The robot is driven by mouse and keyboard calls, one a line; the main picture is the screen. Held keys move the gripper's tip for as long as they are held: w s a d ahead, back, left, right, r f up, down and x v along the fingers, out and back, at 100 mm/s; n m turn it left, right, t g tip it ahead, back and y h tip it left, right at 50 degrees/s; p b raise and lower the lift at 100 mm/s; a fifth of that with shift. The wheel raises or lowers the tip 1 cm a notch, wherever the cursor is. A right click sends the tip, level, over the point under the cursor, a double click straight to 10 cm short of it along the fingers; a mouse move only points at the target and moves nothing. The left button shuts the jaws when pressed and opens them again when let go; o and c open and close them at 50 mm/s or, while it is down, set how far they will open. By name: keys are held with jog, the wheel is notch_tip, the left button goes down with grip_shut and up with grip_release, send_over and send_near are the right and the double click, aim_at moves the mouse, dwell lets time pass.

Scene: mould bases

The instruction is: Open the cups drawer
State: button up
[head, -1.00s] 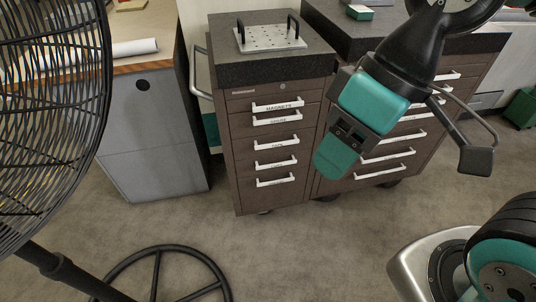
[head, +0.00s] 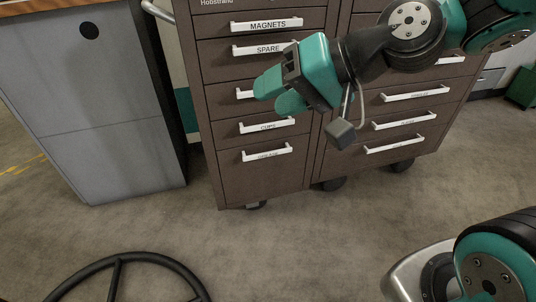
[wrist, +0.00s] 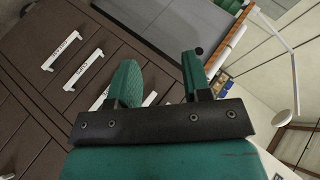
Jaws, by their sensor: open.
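The cups drawer (head: 250,136) is in the left brown cabinet, second from the bottom. It is shut, and its white bar handle (head: 267,126) carries a label that reads CUPS. My gripper (head: 277,92) is in front of this cabinet, pointing left, at about the height of the drawer above. It is open, and its teal fingers partly hide that drawer's handle. I cannot tell how far it is from the cabinet front. In the wrist view the two fingers (wrist: 160,78) are apart with nothing gripped between them, and white handles show beyond and beside them.
Drawers labelled MAGNETS (head: 267,24) and SPARE (head: 263,48) are above, with another shut drawer (head: 267,153) at the bottom. A second drawer cabinet (head: 410,130) stands at the right. A grey cabinet (head: 90,110) is at the left. The floor in front is mostly clear.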

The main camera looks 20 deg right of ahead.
jog(key=w+d+f+m+t+b, duration=0.3)
jog(key=w+f+b, duration=0.1)
jog(key=f+b, duration=0.4)
jog(key=w+d+f+m+t+b, duration=0.2)
jog(key=w+f+m+b, duration=0.1)
jog(key=f+b, duration=0.55)
jog(key=m+t+h+b, duration=0.3)
jog(key=m+t+b, duration=0.3)
jog(key=m, duration=0.1)
send_near(269, 126)
jog(key=p+x, duration=0.4)
jog(key=x, duration=0.6)
jog(key=shift+w+a+f, duration=0.1)
jog(key=shift+w, duration=0.2)
jog(key=shift+c, duration=0.4)
grip_shut()
